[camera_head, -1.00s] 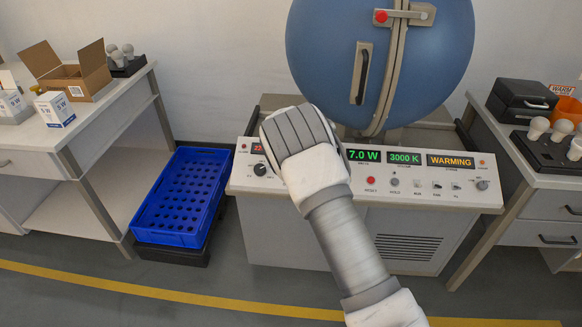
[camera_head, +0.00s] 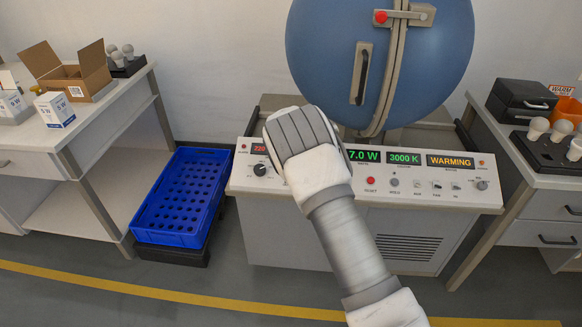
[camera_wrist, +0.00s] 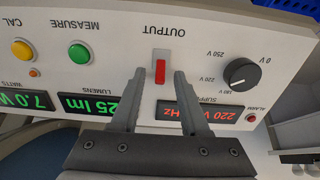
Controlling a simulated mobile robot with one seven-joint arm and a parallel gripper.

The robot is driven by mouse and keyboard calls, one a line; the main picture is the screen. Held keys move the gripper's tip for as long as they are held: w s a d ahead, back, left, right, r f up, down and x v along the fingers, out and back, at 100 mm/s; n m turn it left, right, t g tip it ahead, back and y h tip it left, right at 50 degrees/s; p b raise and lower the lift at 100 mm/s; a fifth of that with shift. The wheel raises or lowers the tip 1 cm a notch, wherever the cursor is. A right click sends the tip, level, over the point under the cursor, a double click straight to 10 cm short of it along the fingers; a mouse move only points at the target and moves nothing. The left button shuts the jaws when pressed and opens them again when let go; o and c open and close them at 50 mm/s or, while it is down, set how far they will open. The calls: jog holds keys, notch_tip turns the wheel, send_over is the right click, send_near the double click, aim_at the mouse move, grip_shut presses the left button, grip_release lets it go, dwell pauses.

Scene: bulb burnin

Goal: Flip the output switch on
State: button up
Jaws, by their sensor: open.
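The output switch (camera_wrist: 160,71) is a small red rocker in a pale housing, under the OUTPUT label, on the white console panel (camera_head: 330,187). The wrist view shows it upside down. My gripper (camera_wrist: 160,76) is open, with one dark finger on each side of the switch in that view. Nothing is held. I cannot tell whether the fingertips touch the panel or how far off they are. In the head view my gripper's back (camera_head: 303,134) covers the switch and part of the panel, and the fingers are hidden.
The voltage knob (camera_wrist: 241,73) and the supply display (camera_wrist: 198,117) are close beside the switch. Green (camera_wrist: 79,53) and yellow (camera_wrist: 22,50) buttons lie on its other side. The blue sphere (camera_head: 330,50) stands behind the console. A blue crate (camera_head: 150,232) is at the left.

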jog(key=shift+r, duration=0.1)
jog(key=p+v, duration=0.2)
jog(key=v, duration=1.5)
jog(key=shift+s, duration=0.15)
